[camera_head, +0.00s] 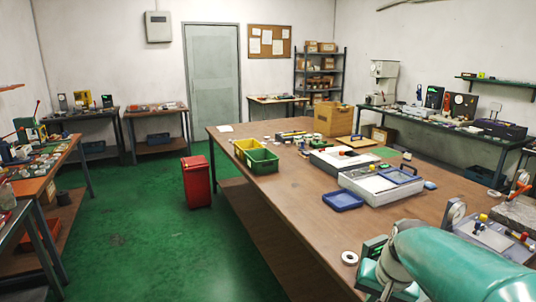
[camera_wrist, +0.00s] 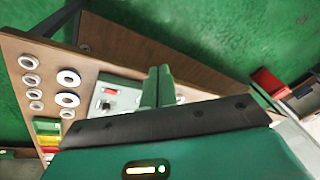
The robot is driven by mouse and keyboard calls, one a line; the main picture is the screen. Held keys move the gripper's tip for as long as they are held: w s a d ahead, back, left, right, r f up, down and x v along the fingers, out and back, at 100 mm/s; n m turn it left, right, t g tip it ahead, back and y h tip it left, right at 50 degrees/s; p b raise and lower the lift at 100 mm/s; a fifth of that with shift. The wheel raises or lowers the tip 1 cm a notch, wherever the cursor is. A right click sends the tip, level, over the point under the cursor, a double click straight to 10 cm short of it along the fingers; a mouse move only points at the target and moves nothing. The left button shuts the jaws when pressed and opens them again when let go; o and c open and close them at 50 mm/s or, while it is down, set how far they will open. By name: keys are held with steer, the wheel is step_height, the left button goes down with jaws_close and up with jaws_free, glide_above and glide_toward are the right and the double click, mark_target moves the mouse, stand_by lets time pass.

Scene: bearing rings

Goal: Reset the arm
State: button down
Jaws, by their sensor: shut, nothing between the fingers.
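My gripper (camera_wrist: 158,86) shows in the wrist view as two green fingers side by side, shut and empty. In the head view my teal arm fills the lower right corner, over the front right of the large wooden table (camera_head: 290,205). Its fingertips are not clear there. In the wrist view several bearing rings lie on a wooden top at the left, among them a white ring with a dark centre (camera_wrist: 68,78). A grey device with a red button (camera_wrist: 117,94) lies beyond the fingers. A single pale ring (camera_head: 349,258) lies beside my arm in the head view.
The table holds a yellow bin (camera_head: 247,146), a green bin (camera_head: 262,161), a blue tray (camera_head: 342,201), grey cases (camera_head: 381,188) and a cardboard box (camera_head: 333,120). A gauge stand (camera_head: 454,216) stands near my arm. A red bin (camera_head: 196,182) stands on the open green floor.

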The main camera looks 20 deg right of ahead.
steer(key=s+a+r+n, duration=0.1)
steer(key=a+n, duration=0.1)
steer(key=a, duration=0.4)
steer(key=s+a+r+n+t, duration=0.1)
steer(key=s+a+r+n, duration=0.1)
steer(key=a, duration=0.4)
steer(key=s+a+r+n+t, duration=0.1)
steer(key=s+a+n, duration=0.1)
steer(key=a, duration=0.4)
steer(key=shift+a+r+n, duration=0.25)
steer(key=shift+r+n, duration=0.15)
steer(key=shift+n, duration=0.4)
steer(key=shift+s+d, duration=0.1)
